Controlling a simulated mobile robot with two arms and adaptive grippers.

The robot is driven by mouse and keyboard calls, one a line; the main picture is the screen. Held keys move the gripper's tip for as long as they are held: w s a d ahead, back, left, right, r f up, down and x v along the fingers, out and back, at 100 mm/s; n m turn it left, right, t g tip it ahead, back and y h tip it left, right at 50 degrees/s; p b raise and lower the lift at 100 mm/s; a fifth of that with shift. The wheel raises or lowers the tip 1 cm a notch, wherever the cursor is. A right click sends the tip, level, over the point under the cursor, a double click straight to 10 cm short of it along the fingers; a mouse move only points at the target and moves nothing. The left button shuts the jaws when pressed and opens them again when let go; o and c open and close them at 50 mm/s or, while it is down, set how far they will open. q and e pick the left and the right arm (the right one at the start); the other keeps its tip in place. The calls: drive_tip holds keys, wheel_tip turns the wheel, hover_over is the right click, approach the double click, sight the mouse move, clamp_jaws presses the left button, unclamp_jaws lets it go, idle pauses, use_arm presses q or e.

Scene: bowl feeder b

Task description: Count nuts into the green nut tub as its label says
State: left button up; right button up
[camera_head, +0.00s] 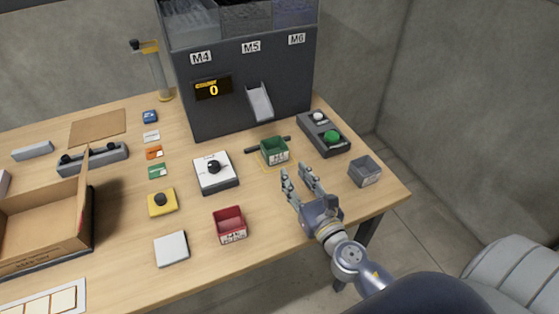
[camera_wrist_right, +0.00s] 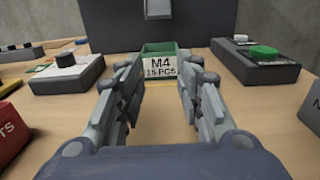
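The green nut tub (camera_head: 274,152) stands on the table in front of the feeder's chute. In the right wrist view the tub (camera_wrist_right: 160,73) carries a white label that reads "M4" and what looks like "15 PCS". My right gripper (camera_head: 302,173) is open and empty, just in front of the tub, with its fingers pointing at it. The feeder (camera_head: 245,100) has bins marked M4, M5 and M6, a display reading 0, and a metal chute (camera_head: 260,103). The inside of the tub is too small to make out. My left gripper is not in view.
A control box (camera_head: 324,134) with a green and a white button is right of the tub. A grey tub (camera_head: 364,171) is at the right edge, a red tub (camera_head: 230,225) in front. A black-knob box (camera_head: 215,173) is left. A cardboard box (camera_head: 45,225) stands far left.

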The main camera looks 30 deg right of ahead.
clamp_jaws()
idle(1.0)
